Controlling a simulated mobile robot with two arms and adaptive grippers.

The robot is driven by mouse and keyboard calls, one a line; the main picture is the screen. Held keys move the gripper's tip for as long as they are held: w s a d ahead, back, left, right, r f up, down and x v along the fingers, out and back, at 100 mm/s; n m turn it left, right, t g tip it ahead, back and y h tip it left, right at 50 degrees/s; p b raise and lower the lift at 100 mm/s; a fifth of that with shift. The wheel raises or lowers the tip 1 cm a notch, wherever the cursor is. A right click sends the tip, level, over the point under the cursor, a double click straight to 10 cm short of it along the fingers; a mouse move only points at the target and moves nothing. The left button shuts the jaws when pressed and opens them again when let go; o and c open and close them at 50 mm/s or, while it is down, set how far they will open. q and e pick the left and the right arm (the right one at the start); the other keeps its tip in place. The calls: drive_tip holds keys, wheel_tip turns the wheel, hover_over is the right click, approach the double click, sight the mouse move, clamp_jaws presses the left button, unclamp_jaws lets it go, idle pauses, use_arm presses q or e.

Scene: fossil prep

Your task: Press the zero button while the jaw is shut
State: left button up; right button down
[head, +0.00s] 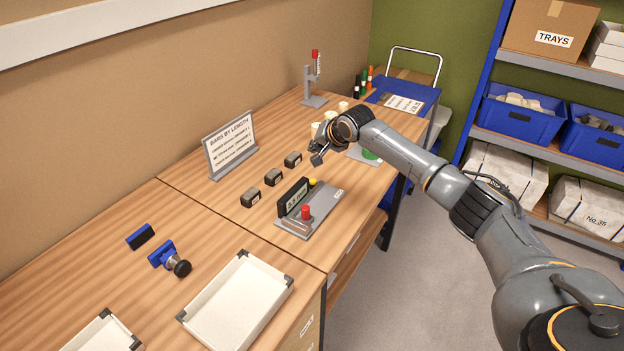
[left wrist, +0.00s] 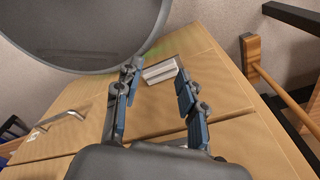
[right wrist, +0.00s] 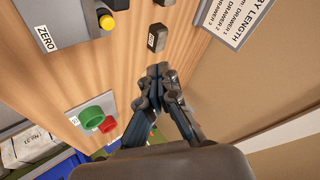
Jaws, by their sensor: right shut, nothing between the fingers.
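The gauge with a grey base plate (head: 325,207) stands near the front edge of the bench. It has a black display (head: 293,197), a red knob (head: 306,212) and a yellow button (head: 313,182). The right wrist view shows the yellow button (right wrist: 107,22) beside a ZERO label (right wrist: 45,38). Whether the gauge's jaw is shut is too small to tell. My right gripper (head: 317,158) is shut and empty, above the bench behind the gauge, apart from the button. My left gripper (left wrist: 157,72) is open and empty, facing wooden drawer fronts; it is outside the head view.
White trays (head: 238,300) and blue tools (head: 163,253) lie at the near left.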

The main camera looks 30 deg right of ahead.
sight(315, 182)
wheel_tip(315, 182, down, 3)
drive_tip(key=b, duration=0.3)
drive_tip(key=shift+w+f+b, duration=0.1)
drive_tip(key=shift+f+b, duration=0.1)
drive_tip(key=shift+b, duration=0.1)
wheel_tip(315, 182, down, 3)
drive_tip(key=b, duration=0.3)
drive_tip(key=shift+f+b, duration=0.2)
drive_tip(key=shift+b, duration=0.2)
use_arm(q)
wheel_tip(315, 182, down, 8)
drive_tip(key=shift+w+r, duration=0.15)
drive_tip(key=shift+w, duration=0.25)
use_arm(e)
drive_tip(key=shift+f, duration=1.1)
drive_tip(key=shift+f, duration=0.3)
use_arm(q)
drive_tip(key=shift+r, duration=0.15)
use_arm(e)
drive_tip(key=shift+f, duration=0.1)
